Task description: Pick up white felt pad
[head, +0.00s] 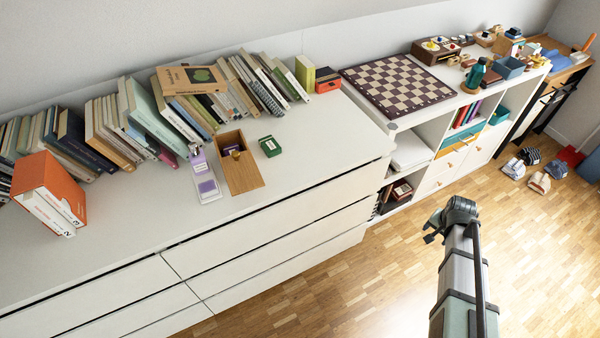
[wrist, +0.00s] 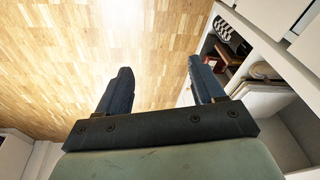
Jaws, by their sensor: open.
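I cannot make out a white felt pad in either view. My gripper (head: 433,228) is in front of the shelf unit, above the wood floor, well to the right of the white dresser. In the wrist view my gripper (wrist: 160,78) has its two dark fingers wide apart, with only floor showing between them. It is open and empty. The insides of the closed dresser drawers and of the wooden box are mostly hidden.
The white dresser (head: 310,150) carries books, a wooden box (head: 241,174), a clear case with purple contents (head: 206,186) and a small green box (head: 270,146). A chessboard (head: 398,84) lies on the shelf unit. Shoes (head: 540,182) stand on the right floor. The middle floor is clear.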

